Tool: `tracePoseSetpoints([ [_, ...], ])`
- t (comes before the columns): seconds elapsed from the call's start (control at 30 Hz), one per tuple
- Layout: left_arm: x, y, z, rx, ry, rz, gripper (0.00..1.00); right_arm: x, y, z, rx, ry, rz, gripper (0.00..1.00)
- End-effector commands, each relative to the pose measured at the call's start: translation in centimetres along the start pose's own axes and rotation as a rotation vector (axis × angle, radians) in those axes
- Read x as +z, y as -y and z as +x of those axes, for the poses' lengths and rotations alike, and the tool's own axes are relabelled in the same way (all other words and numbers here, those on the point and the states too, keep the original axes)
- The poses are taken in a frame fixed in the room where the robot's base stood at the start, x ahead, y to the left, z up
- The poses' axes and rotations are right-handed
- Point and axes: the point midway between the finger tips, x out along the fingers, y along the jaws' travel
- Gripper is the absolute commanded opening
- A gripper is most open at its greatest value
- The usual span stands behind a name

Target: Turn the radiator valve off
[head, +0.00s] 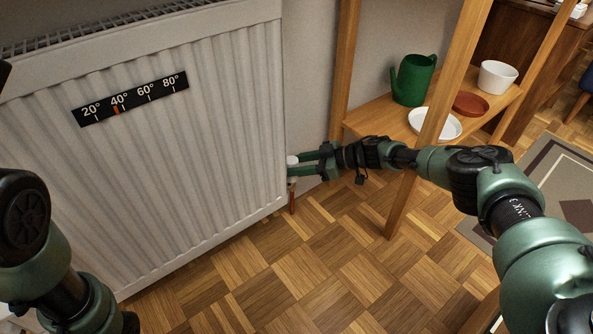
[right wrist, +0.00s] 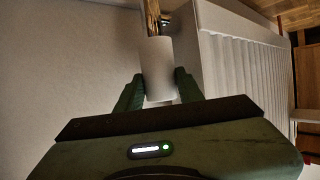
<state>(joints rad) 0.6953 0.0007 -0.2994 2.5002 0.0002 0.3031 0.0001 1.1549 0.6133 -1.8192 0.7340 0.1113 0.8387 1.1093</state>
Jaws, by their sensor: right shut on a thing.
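The white radiator (head: 190,130) fills the left of the head view, with a black temperature strip (head: 130,98) on its front. The white valve knob (head: 292,161) is at the radiator's lower right edge, above a copper-coloured pipe (head: 291,198). My right gripper (head: 300,165) reaches it from the right and is shut on it. In the right wrist view the pale cylindrical knob (right wrist: 158,68) sits between the two green fingers. Any marking on the knob cannot be made out. My left arm shows at the left edge, but its gripper is out of view.
A wooden shelf (head: 380,120) stands right of the radiator, close to my right arm. It holds a green watering can (head: 412,80), a white dish (head: 436,123), a terracotta saucer (head: 470,104) and a white pot (head: 496,77). The parquet floor (head: 330,270) in front is clear.

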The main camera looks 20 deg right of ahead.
Motion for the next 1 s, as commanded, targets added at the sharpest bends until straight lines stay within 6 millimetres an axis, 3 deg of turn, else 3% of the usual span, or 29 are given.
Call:
tracePoseSetpoints([
  [0.33, -0.1, -0.1, 0.0, 0.002, -0.004, 0.000, 0.36, -0.1, -0.1, -0.1, -0.010, 0.002, -0.006, 0.00],
  [0.37, -0.1, -0.1, 0.0, 0.002, -0.004, 0.000, 0.36, -0.1, -0.1, -0.1, -0.010, 0.002, -0.005, 0.40],
  [0.4, -0.1, -0.1, 0.0, 0.002, -0.004, 0.000, 0.36, -0.1, -0.1, -0.1, -0.010, 0.002, -0.005, 0.46],
  [0.77, -0.1, 0.0, 0.3, 0.002, -0.005, 0.000, 0.36, -0.4, -0.1, -0.2, -0.010, 0.002, -0.004, 0.46],
  [0.93, 0.7, 0.4, 1.7, -0.002, -0.001, -0.002, 0.36, -2.7, -0.2, -1.2, -0.009, 0.000, -0.003, 0.46],
  [1.0, 2.0, 0.8, 1.1, -0.014, 0.041, -0.005, 0.36, -4.0, -0.2, -1.7, -0.009, 0.001, -0.004, 0.46],
])
